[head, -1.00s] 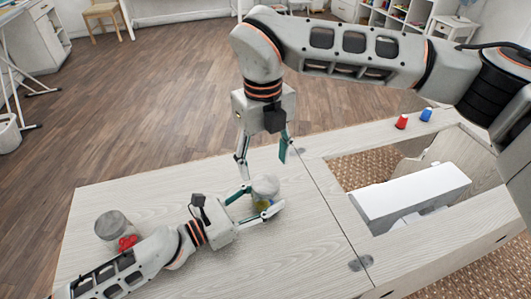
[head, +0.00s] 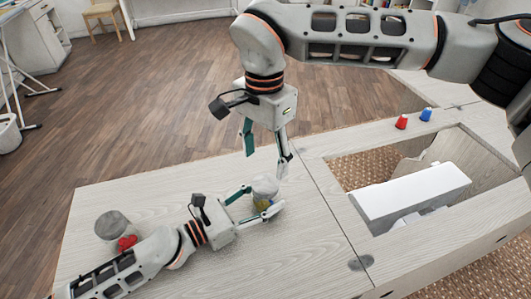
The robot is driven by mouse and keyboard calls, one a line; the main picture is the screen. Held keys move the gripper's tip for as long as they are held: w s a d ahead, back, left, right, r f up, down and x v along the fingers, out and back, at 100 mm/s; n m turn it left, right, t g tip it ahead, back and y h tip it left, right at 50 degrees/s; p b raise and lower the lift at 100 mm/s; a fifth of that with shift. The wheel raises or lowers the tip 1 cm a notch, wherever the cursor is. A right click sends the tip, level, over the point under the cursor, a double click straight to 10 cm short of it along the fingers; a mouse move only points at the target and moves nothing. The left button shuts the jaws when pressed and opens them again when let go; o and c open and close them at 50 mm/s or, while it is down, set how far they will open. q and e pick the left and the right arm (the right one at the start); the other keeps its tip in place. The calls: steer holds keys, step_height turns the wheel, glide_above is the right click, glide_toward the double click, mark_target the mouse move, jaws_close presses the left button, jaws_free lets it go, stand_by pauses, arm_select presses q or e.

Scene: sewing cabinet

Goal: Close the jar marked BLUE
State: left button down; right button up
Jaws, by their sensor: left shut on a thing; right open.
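A small jar (head: 265,187) stands on the pale wood cabinet top, with a pale, whitish top and a yellowish lower part. I cannot read a marking on it, nor tell whether the pale top is a seated lid. My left gripper (head: 256,201) is shut on this jar, its fingers on either side and partly hiding it. My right gripper (head: 266,158) is above and slightly behind the jar, pointing down, open and empty, its two fingers spread apart.
A grey round container (head: 112,224) stands at the left with red items (head: 127,242) beside it. A white sewing machine (head: 412,190) sits in the recess at right. A red spool (head: 401,122) and a blue spool (head: 426,115) stand behind it. The cabinet top (head: 310,240) is bare right of the jar.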

mark_target(266, 183)
steer(key=n, duration=0.3)
steer(key=shift+r+n, duration=0.1)
steer(key=shift+n, duration=0.2)
steer(key=n, duration=0.4)
steer(key=shift+r, duration=0.1)
steer(key=shift+f, duration=4)
